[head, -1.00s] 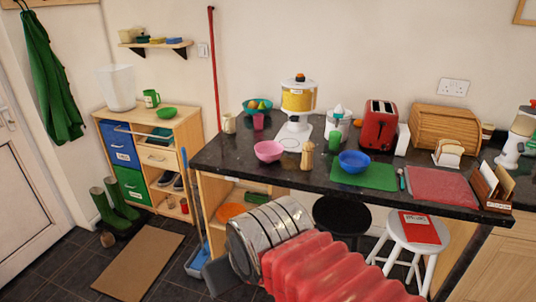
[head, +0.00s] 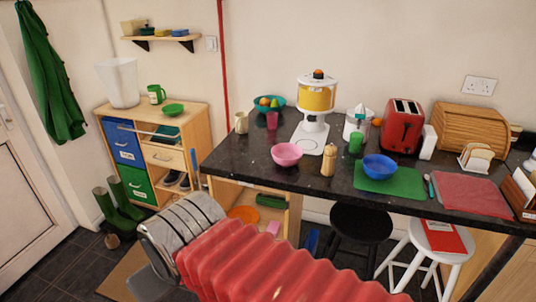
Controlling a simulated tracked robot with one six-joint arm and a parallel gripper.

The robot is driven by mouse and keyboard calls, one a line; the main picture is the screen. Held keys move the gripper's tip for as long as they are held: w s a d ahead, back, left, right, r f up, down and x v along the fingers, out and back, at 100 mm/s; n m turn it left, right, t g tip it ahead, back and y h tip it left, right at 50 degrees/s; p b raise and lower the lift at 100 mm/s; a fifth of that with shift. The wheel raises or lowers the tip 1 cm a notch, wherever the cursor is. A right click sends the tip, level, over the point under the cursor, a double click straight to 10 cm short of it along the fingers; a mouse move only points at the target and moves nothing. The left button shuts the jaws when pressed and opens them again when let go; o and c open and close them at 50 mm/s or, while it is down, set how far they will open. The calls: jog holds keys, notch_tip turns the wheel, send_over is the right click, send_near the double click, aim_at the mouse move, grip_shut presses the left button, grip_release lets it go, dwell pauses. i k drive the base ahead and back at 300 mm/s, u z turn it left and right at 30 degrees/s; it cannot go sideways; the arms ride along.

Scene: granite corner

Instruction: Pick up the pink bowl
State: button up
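The pink bowl (head: 287,155) sits upright near the front edge of the dark granite counter (head: 236,160), left of a wooden pepper mill (head: 328,160). No gripper touches it and it looks empty. My arm, with red ribbed bellows and a metal joint, reaches across the bottom of the head view, below and in front of the counter. My gripper's fingers cannot be made out, so whether it is open or shut is not visible.
A black stool (head: 360,225) and white stool (head: 428,245) stand below. Counter left of the bowl is clear.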

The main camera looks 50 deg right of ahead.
aim_at(286, 155)
jog(key=z, duration=0.15)
jog(key=i, duration=0.9)
jog(key=z, duration=0.55)
